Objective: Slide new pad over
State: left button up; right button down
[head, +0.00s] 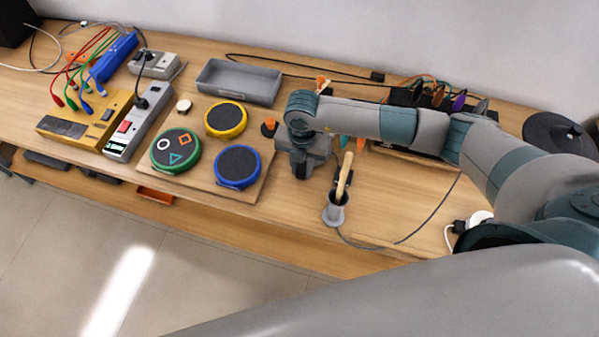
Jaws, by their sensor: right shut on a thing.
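A wooden board (200,186) on the bench carries three round pads. The yellow-rimmed pad (225,119) and the blue-rimmed pad (238,167) have dark mesh tops. The green-rimmed pad (175,150) shows a square, a circle and a triangle. A small orange knob on a dark base (270,127) stands at the board's right corner. My right gripper (301,174) points down just right of the board, apart from the pads. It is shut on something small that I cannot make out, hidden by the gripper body. My left gripper is not in view.
A grey tray (240,82) stands behind the board. A metal cup (335,211) with a wooden-handled tool is right of my gripper. Power strip (137,122) and yellow box (85,120) stand left. A cable crosses the bench's right part.

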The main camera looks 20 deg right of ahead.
jog(key=shift+w+d, duration=0.2)
jog(key=shift+w, duration=0.05)
jog(key=c, duration=1.4)
grip_release()
jog(key=shift+r, duration=0.15)
notch_tip(320, 180, up, 17)
jog(key=b, duration=0.5)
jog(key=shift+r, duration=0.2)
